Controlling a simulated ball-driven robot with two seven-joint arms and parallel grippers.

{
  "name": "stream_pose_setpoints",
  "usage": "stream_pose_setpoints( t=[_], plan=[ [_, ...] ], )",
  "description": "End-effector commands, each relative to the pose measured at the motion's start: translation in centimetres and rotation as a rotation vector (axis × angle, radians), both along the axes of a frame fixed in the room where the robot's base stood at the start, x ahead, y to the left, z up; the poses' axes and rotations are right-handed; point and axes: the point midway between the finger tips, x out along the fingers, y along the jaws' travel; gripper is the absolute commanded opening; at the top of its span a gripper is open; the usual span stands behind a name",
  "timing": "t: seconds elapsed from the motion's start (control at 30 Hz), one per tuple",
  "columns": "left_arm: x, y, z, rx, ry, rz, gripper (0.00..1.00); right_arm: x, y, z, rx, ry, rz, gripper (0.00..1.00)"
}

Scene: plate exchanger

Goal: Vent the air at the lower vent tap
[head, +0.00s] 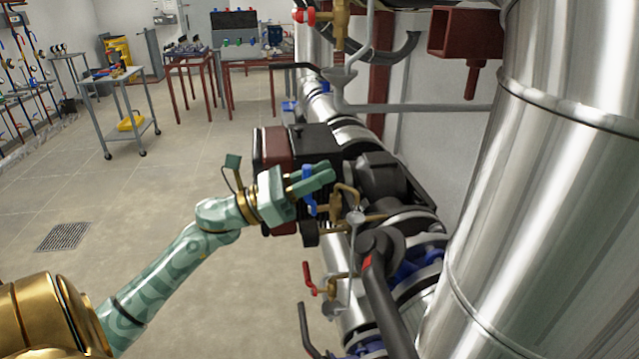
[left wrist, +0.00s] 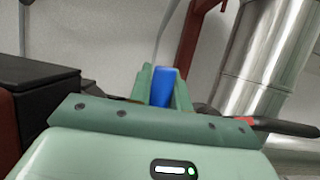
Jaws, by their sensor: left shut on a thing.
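A small brass tap (head: 346,198) with a blue handle (head: 308,190) sits above a grey drain funnel on the pipework. My left gripper (head: 318,178) reaches in from the left and is shut on the blue handle. In the left wrist view the blue handle (left wrist: 162,87) stands between the two green fingers. The fingers partly hide the handle in the head view. Lower down is another brass tap with a red handle (head: 310,280). A further red-handled brass tap (head: 338,18) is at the top. My right gripper is not in view.
A large shiny clad vessel (head: 570,180) fills the right side. A black pump body (head: 380,180) and a dark lever (head: 385,300) are close to the gripper. A grey trolley (head: 115,85) stands at the back left. The floor at left is clear, with a drain grate (head: 63,237).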

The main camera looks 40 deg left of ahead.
Motion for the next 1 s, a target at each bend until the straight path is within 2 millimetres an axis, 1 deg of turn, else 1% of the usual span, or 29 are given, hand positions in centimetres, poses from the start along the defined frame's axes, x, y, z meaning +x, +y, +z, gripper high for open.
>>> stream_pose_setpoints(
  t=[0.03,0.2,0.6,0.63,0.67,0.7,1.0],
  plan=[
    [0.01,-0.14,-0.6,0.011,0.0,-0.002,0.0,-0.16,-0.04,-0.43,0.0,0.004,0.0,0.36],
    [-0.14,-0.29,-0.42,0.032,-0.016,-0.003,0.0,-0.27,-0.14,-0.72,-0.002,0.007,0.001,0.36],
    [-0.18,-0.34,-0.33,0.036,-0.021,-0.003,0.0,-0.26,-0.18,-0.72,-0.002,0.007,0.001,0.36],
    [-0.18,-0.34,-0.33,0.036,-0.021,-0.003,0.21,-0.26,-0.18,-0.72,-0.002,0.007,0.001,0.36],
    [-0.18,-0.34,-0.33,0.035,-0.02,-0.003,0.3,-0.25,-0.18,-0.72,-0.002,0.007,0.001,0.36],
    [-0.18,-0.34,-0.31,0.035,-0.02,-0.003,0.41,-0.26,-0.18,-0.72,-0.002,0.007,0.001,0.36],
    [-0.26,-0.21,-0.18,0.034,-0.023,-0.002,0.41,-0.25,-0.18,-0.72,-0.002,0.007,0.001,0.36]
  ],
)
